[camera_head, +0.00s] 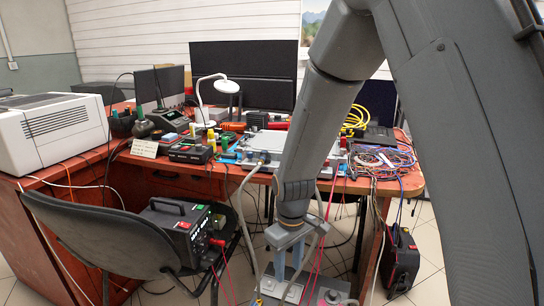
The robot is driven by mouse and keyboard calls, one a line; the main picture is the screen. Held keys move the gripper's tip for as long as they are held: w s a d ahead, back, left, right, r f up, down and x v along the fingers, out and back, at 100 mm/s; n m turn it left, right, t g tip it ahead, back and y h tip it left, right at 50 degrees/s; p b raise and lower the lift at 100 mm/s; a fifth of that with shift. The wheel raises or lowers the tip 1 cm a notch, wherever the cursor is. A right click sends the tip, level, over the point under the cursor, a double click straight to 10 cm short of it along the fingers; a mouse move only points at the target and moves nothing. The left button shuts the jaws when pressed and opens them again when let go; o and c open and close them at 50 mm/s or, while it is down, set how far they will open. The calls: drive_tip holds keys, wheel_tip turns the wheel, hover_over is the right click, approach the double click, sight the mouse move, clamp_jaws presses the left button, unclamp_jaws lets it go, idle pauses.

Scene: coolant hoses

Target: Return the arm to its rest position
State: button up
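My arm comes down from the top right of the head view, and my gripper (288,262) points down at the bottom centre, in front of the table edge. Two bluish finger parts show below its grey body, but they are small and partly overlapped, so I cannot tell how far apart they are. I see nothing clearly held. A grey hose (243,205) hangs from the table's front edge to the left of my gripper. Its lower end reaches a grey unit with round fittings (290,290) at the bottom edge, below my gripper. Red cables (320,245) run down just right of my gripper.
A red-brown desk (160,163) carries a lamp (212,88), a monitor and tangled wires (385,160). A dark chair (100,235) with a black power box (178,225) stands at left. Another black box (403,262) stands on the floor at right. Cables clutter the floor.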

drive_tip(key=s+d+r+m, duration=0.3)
drive_tip(key=s+r, duration=0.6)
drive_tip(key=s, duration=0.1)
drive_tip(key=s+d+r+m, duration=0.2)
drive_tip(key=s+d+r, duration=0.1)
drive_tip(key=s+r, duration=0.6)
drive_tip(key=d+r+m+p, duration=0.3)
drive_tip(key=d+r+p, duration=0.5)
drive_tip(key=p, duration=0.9)
drive_tip(key=shift+d+r, duration=0.35)
drive_tip(key=shift+d, duration=0.15)
